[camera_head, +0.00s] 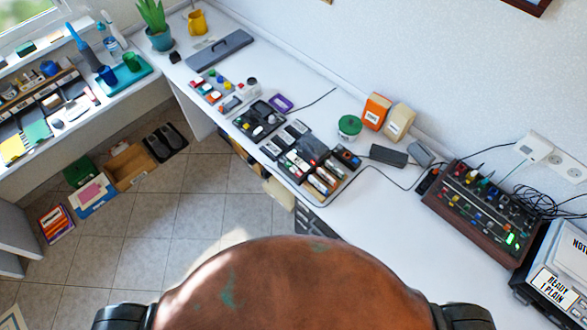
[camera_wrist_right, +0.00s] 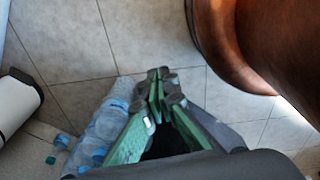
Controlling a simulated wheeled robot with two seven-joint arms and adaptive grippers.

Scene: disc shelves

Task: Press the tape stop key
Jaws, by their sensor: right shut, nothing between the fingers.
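I cannot make out a tape stop key in either view. On the long white desk, a dark console (camera_head: 482,208) with wooden sides, small coloured keys and knobs and a green light stands at the right. A dark unit with light keys or slots (camera_head: 318,172) sits near the desk's front edge; I cannot tell whether either one is the tape machine. My right gripper (camera_wrist_right: 160,76) has green fingers and is shut and empty, with tiled floor behind it in the right wrist view. It is not visible in the head view. My left gripper is in neither view.
A labelled machine (camera_head: 556,275) stands at the far right. Cables (camera_head: 545,203) lie behind the console. A green tin (camera_head: 350,126) and an orange box (camera_head: 376,111) stand near the wall. Plastic bottles (camera_wrist_right: 108,122) are beside my right gripper.

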